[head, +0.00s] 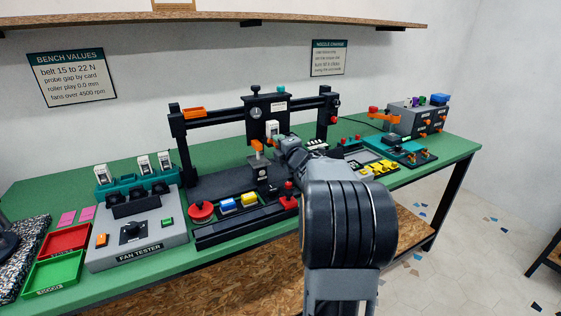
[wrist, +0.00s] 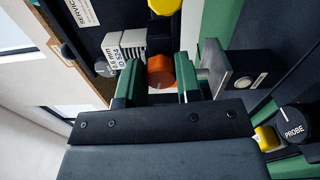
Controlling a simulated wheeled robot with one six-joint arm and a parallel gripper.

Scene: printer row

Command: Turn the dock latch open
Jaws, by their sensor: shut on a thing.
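The orange latch knob (wrist: 160,70) sits between the green-padded fingers of my gripper (wrist: 160,76) in the wrist view. My gripper is shut on it, with a pad at each side. In the head view my arm reaches to the carriage and hides most of the grip. An orange part (head: 257,146) shows left of it; I cannot tell whether it is the same latch.
The black gantry (head: 220,119) spans the green bench. Red mushroom button (head: 201,210) and fan tester (head: 140,240) stand at the left front; a grey box (head: 408,118) stands at the right back.

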